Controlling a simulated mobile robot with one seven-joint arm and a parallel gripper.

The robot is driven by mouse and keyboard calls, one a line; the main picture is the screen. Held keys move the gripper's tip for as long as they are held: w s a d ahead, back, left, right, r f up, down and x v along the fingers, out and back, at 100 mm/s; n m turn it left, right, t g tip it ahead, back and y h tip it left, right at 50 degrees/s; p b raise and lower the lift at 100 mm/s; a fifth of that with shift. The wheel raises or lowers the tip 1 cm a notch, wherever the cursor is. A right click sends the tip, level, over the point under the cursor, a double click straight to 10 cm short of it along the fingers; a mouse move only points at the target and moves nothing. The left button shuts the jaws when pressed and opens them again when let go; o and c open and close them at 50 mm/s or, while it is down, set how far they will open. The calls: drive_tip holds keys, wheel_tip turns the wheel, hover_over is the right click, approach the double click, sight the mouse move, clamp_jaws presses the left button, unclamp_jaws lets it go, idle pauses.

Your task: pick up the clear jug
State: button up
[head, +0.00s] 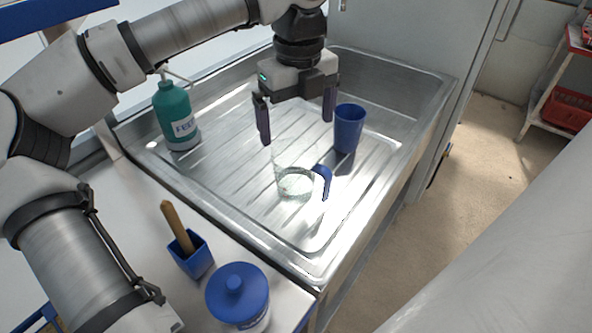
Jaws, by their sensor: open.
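The clear jug (295,184) stands on the ribbed metal draining surface of the sink unit. It is transparent, so its outline is faint, and a blue handle (323,181) shows on its right side. My gripper (297,128) is open and empty, pointing down above the jug and a little behind it in the picture. Its two dark fingers are spread wide. I cannot tell the exact gap between the fingertips and the jug's rim.
A blue cup (349,128) stands right of my gripper. A green pump bottle (176,115) stands at the left of the metal sink unit (238,235). In front are a blue holder (191,256) with a wooden-handled tool and a blue-lidded tub (238,292). The draining surface around the jug is mostly clear.

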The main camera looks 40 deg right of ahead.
sight(297, 163)
wheel_tip(297, 163, down, 5)
drive_tip(key=shift+r, duration=0.15)
drive_tip(key=shift+s+a+f+p, duration=0.1)
drive_tip(key=shift+f+p, duration=0.8)
drive_tip(key=shift+f, duration=1.75)
drive_tip(key=c, duration=1.1)
